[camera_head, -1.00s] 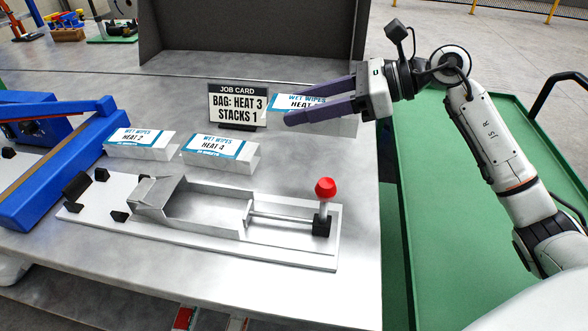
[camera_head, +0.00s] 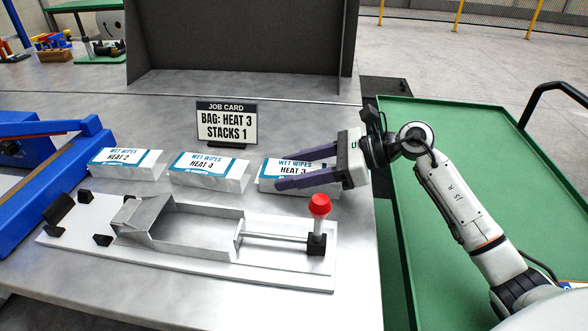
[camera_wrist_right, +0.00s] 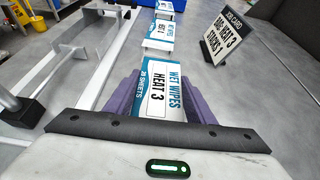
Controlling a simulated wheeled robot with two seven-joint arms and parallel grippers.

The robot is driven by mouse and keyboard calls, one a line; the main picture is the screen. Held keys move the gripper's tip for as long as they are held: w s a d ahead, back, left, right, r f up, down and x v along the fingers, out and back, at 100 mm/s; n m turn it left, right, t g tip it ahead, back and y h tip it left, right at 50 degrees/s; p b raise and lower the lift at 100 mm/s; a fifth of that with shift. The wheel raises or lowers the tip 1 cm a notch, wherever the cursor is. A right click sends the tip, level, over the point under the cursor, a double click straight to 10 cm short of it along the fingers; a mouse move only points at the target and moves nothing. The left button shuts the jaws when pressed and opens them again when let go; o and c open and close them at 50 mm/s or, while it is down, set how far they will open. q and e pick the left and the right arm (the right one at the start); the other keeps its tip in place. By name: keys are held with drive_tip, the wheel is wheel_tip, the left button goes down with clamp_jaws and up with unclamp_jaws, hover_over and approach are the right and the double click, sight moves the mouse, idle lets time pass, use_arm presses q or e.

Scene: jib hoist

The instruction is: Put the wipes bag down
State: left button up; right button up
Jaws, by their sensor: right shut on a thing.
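The HEAT 3 wipes bag (camera_head: 290,167), a white block with a blue-edged label, is at the right end of a row with the HEAT 4 bag (camera_head: 205,171) and the HEAT 2 bag (camera_head: 122,162). My right gripper (camera_head: 280,172) is shut on it, one purple finger on each long side. In the right wrist view the bag (camera_wrist_right: 160,92) sits between the fingers, label up. It is level with the row, at or very near the bench top; its underside is hidden, so I cannot tell if it touches. My left gripper is out of view.
A job card (camera_head: 226,122) reading "BAG: HEAT 3, STACKS 1" stands behind the row. In front lies a metal tray fixture (camera_head: 190,235) with a red-knobbed lever (camera_head: 319,206). A blue press (camera_head: 50,175) is at left, a grey panel (camera_head: 240,40) behind.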

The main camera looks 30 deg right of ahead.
drive_tip(key=o, duration=1)
drive_tip(key=shift+d+r, duration=0.15)
drive_tip(key=b+v, duration=0.1)
drive_tip(key=v, duration=0.9)
drive_tip(key=shift+s+d, duration=0.25)
drive_tip(key=shift+s, duration=0.05)
drive_tip(key=shift+s+d+r, duration=0.3)
drive_tip(key=shift+d, duration=0.05)
